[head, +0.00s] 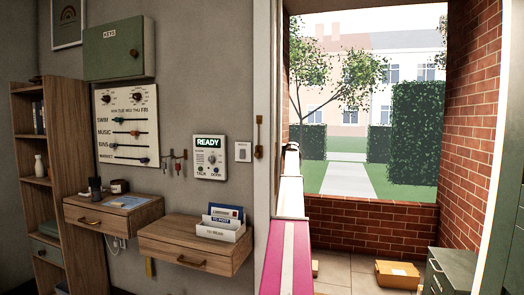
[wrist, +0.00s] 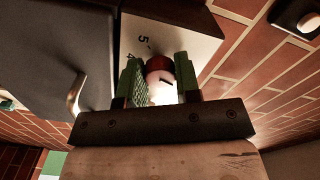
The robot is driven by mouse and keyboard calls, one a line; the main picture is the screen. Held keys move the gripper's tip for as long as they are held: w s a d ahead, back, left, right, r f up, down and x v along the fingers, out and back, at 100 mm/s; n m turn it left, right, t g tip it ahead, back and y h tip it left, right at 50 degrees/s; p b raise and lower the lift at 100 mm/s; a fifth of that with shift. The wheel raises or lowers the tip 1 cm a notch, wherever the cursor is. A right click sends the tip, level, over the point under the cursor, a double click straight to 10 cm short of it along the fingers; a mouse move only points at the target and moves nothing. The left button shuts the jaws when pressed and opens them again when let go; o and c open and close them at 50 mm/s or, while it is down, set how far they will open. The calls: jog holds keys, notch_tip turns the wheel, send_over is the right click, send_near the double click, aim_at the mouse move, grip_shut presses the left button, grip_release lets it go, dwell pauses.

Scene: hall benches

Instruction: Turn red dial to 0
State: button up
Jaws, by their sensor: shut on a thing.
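In the wrist view, the red dial (wrist: 156,63) with a pale face sits on a white panel (wrist: 185,35). A 5 shows on the panel beside the dial, and another mark below it, perhaps a 4. A short dark mark lies on the dial's pale face; the 0 cannot be made out. My gripper (wrist: 159,80) is shut on the dial, one green pad on each side. The pads hide part of the dial's rim and the nearer scale. I cannot make out the red dial or my gripper in the head view.
In the wrist view, a dark grey box (wrist: 55,45) with a metal handle (wrist: 76,95) stands left of the panel, against brick. The head view shows wall drawers (head: 195,246), a shelf (head: 60,160), a brick porch (head: 370,228) and an orange crate (head: 398,274) on its floor.

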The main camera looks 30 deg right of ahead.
jog(key=shift+f+n, duration=0.1)
jog(key=shift+n, duration=1.8)
jog(key=o, duration=0.9)
jog(key=v, duration=1.1)
